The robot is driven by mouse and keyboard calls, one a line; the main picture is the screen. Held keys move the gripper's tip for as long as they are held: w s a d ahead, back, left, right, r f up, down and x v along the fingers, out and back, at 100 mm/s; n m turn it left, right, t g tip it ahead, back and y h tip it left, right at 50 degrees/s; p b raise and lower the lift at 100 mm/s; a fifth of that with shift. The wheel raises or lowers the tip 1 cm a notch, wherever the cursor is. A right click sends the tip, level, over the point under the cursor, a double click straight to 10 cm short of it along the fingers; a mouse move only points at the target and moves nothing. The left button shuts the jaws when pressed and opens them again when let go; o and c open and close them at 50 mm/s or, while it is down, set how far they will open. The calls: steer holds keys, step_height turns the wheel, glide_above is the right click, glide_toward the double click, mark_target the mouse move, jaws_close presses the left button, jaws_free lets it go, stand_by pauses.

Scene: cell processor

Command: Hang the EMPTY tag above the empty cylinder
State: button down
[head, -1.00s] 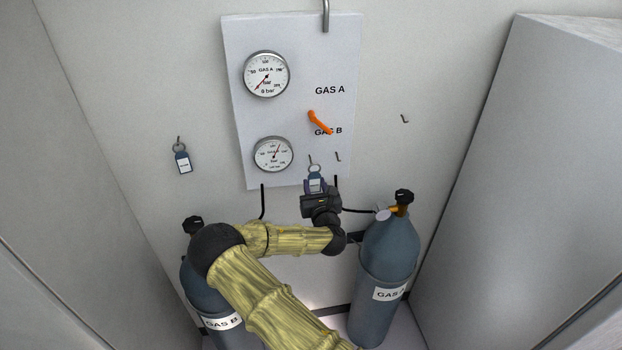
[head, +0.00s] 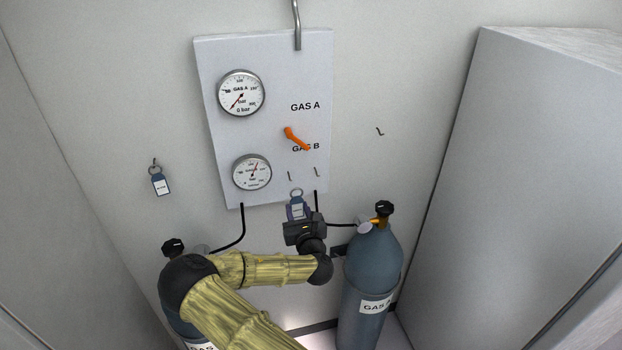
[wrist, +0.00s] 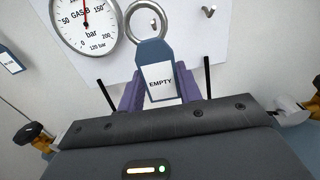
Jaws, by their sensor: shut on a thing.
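The EMPTY tag (wrist: 159,82), blue with a white label and a metal ring, is between the purple fingers of my gripper (head: 298,213), which is shut on it. In the head view the tag (head: 297,209) is upright before the panel's lower edge. Its ring shows just below a small panel hook (head: 290,176) and looks apart from it. The GAS A cylinder (head: 372,262) stands at right, with a wall hook (head: 380,131) above it. The GAS B cylinder (head: 183,322) is at left, partly hidden by my arm. The GAS A gauge (head: 241,93) needle points near zero; the GAS B gauge (head: 252,173) needle points near mid-scale.
Another tag (head: 160,184) hangs on the wall at left. A second panel hook (head: 317,172) is bare. An orange lever (head: 296,138) sticks out of the panel (head: 270,55). A grey cabinet side (head: 490,170) bounds the right. The wall around the right hook is clear.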

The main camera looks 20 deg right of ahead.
steer(key=shift+f, duration=0.1)
stand_by(0.4)
steer(key=s+d+f+g+h+b, duration=0.1)
steer(key=s+d+f+b, duration=0.15)
steer(key=f, duration=0.75)
steer(key=s+d+f+b, duration=0.15)
steer(key=s+f, duration=0.25)
steer(key=f, duration=0.5)
steer(key=w+d+r+p, duration=0.2)
steer(key=w+d+r, duration=0.7)
steer(key=w+d, duration=0.15)
steer(key=d+r+g+y+p, duration=0.1)
steer(key=d+r+p, duration=0.1)
steer(key=d+r, duration=1.4)
step_height(320, 180, up, 3)
steer(key=shift+w+d+r, duration=0.1)
steer(key=shift+w+d, duration=0.15)
steer(key=shift+w, duration=0.05)
